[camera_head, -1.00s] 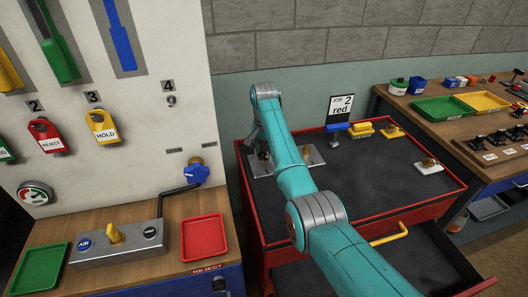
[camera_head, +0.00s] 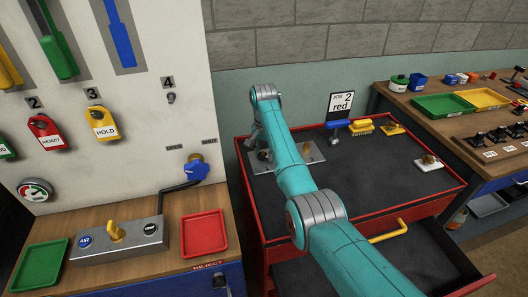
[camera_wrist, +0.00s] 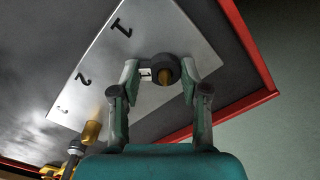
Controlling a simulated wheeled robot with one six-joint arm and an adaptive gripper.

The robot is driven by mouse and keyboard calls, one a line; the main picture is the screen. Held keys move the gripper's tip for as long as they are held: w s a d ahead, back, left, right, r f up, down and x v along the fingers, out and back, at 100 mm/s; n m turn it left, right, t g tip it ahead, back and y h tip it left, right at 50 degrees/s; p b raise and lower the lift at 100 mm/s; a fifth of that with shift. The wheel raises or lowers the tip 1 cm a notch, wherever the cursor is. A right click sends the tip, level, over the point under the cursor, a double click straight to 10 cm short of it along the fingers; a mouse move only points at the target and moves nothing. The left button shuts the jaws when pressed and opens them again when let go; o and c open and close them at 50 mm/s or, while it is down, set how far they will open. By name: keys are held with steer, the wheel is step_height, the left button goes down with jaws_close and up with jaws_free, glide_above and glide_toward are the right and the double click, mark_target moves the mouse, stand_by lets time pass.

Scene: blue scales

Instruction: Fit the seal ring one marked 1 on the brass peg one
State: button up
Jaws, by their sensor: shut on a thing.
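In the wrist view, my gripper (camera_wrist: 163,88) is shut on a dark seal ring (camera_wrist: 172,63) with a small white tag at its left side. The tip of a brass peg (camera_wrist: 165,77) shows through the ring's opening, beside the mark 1 on a pale metal plate (camera_wrist: 150,35). How far down the peg the ring sits, I cannot tell. Another brass peg (camera_wrist: 92,130) stands lower left. In the head view the plate (camera_head: 318,156) lies at the back left of the cart top, and my arm hides much of it and the ring.
The red-rimmed cart (camera_head: 375,175) has an open drawer at its front. A sign marked 2 red (camera_head: 342,103), a blue-handled tool (camera_head: 337,124) and a yellow brush (camera_head: 361,128) stand at the back. A white plate with a brass fitting (camera_head: 429,163) lies at the right. The middle is clear.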

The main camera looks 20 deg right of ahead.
steer(key=o, duration=0.9)
steer(key=shift+c, duration=0.2)
